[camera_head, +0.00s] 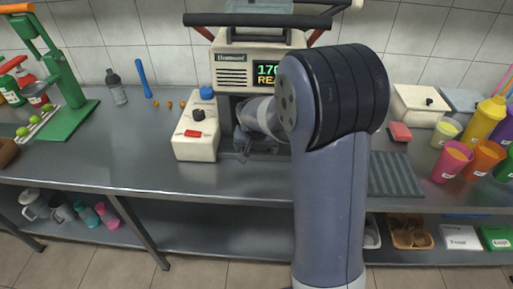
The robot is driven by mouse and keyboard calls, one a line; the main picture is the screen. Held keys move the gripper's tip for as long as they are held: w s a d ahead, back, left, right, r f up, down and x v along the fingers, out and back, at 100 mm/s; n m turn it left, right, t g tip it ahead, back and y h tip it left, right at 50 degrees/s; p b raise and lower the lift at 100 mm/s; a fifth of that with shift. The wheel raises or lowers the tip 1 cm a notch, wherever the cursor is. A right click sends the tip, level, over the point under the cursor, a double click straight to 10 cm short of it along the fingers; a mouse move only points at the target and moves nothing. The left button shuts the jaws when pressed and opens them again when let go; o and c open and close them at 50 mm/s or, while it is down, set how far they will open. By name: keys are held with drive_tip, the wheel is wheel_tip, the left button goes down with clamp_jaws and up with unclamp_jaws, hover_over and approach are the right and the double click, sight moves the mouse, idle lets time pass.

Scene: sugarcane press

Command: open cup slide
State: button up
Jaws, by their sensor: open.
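A cream sugarcane press (232,73) stands on the steel counter against the tiled wall. Its display reads "170 REA", with the rest cut off by my arm. A control box with a red switch and dark and blue knobs (197,140) is at its left front. My gripper (244,150) is at the dark opening low in the press's front, just right of the control box. It is open, small and dark against the opening, and I cannot tell whether it touches anything. The cup slide cannot be made out; my arm covers the press's right front.
A green hand press (70,95), limes, bottles and a grey bottle (117,90) stand at left. Coloured cups (452,160), a cream box (420,104) and a ribbed mat (396,175) are at right. The counter front left of my arm (130,170) is clear.

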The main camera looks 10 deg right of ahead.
drive_tip(key=shift+w+f, duration=0.1)
drive_tip(key=shift+f, duration=0.15)
drive_tip(key=shift+c, duration=0.5)
drive_tip(key=c, duration=1)
drive_tip(key=s+a+b, duration=0.1)
drive_tip(key=s+a, duration=0.1)
drive_tip(key=s, duration=0.4)
drive_tip(key=s+a+b, duration=0.2)
drive_tip(key=s, duration=0.4)
drive_tip(key=s+a+b, duration=0.2)
drive_tip(key=s, duration=0.4)
drive_tip(key=shift+s, duration=0.35)
drive_tip(key=o, duration=1.1)
drive_tip(key=shift+d, duration=0.1)
